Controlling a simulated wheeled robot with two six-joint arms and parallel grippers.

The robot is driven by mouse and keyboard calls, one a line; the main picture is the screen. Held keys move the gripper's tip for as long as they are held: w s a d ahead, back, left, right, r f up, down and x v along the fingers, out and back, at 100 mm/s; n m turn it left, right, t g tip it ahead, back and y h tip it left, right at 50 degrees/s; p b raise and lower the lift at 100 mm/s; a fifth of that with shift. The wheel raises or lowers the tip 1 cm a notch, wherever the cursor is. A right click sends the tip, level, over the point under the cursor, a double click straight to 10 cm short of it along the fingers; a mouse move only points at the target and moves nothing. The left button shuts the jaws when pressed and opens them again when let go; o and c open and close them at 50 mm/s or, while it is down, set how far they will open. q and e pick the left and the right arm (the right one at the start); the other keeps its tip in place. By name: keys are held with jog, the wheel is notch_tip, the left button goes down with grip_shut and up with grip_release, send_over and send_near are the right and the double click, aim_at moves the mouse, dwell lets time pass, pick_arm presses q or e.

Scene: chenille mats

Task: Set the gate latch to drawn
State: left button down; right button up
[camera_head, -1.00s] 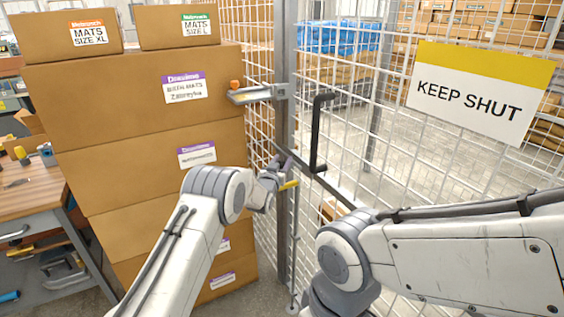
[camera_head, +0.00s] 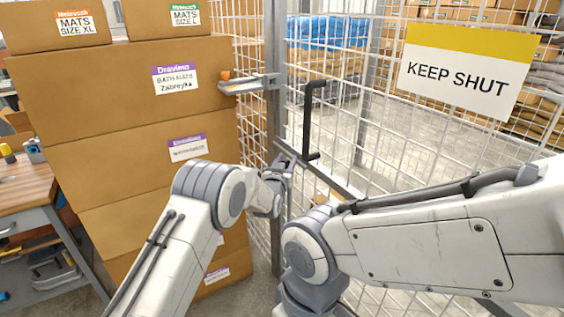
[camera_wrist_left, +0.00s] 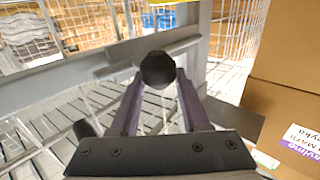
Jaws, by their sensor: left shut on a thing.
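The wire gate carries a black pull handle (camera_head: 307,118) and a grey mid rail. My left gripper (camera_head: 289,161) is at the gate's edge, just below and left of that handle, at rail height. In the left wrist view its purple fingers are shut on a dark, many-sided knob (camera_wrist_left: 158,69). A flat grey bar (camera_wrist_left: 110,60) lies behind the knob; I take the two as the gate latch. In the head view the gripper hides this knob. My right arm crosses the lower right; its gripper is out of view.
Stacked cardboard boxes (camera_head: 110,120) stand close left of my left arm. A "KEEP SHUT" sign (camera_head: 460,80) hangs on the mesh. A workbench (camera_head: 25,190) is at far left.

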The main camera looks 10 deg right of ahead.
pick_arm(q)
jog(key=shift+s+d+f, duration=0.1)
jog(key=shift+d, duration=0.05)
jog(key=c, duration=0.6)
grip_release()
jog(key=shift+o, duration=1.1)
jog(key=shift+s, duration=0.15)
jog(key=b+v, duration=0.1)
jog(key=v, duration=0.9)
jog(key=shift+s+a, duration=0.15)
jog(key=shift+a, duration=0.1)
